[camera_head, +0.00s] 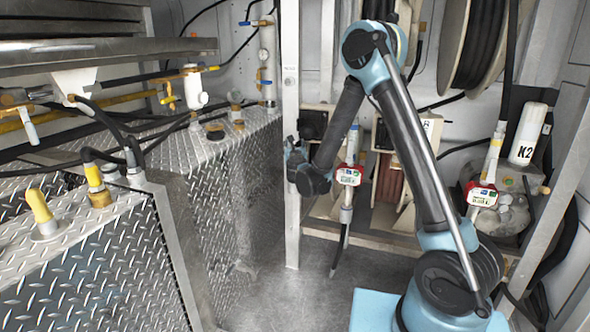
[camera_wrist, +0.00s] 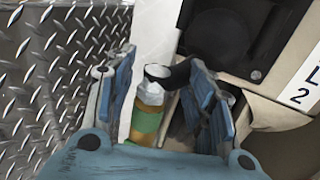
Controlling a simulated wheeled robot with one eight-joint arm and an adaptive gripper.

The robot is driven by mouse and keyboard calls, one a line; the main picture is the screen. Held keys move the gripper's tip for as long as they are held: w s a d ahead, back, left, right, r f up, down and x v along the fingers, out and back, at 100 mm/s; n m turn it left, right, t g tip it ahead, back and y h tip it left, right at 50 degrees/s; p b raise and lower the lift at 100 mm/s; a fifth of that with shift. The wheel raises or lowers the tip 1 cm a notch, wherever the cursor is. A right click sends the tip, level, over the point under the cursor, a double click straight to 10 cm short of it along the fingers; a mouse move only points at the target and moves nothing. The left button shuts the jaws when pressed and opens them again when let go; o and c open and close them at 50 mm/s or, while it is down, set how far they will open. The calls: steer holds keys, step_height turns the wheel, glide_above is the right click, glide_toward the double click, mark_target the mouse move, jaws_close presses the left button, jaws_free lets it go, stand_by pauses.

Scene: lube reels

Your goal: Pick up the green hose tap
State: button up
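My gripper (camera_wrist: 158,72) is open in the wrist view, with its blue fingers spread apart. Between the fingers, in the gap, is a fitting with a green band, an amber body and a white rounded top (camera_wrist: 147,110), which looks like the green hose tap. A dark curved part joins its top at the right. I cannot tell whether either finger touches it. In the head view my gripper (camera_head: 292,163) is beside the white post, seen from behind and partly hidden by my wrist. The green-banded fitting cannot be made out there.
A white post (camera_head: 291,90) stands right by my gripper. Two red-and-white metered hose handles (camera_head: 348,176) (camera_head: 482,195) hang to the right. Diamond-plate tanks (camera_head: 100,270) with yellow-banded fittings fill the left. Hose reels (camera_head: 480,40) are at the back right. Floor between is clear.

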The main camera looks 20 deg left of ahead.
steer(key=shift+s+a, duration=0.15)
steer(key=shift+a, duration=0.05)
jaws_close()
steer(key=shift+r, duration=5.05)
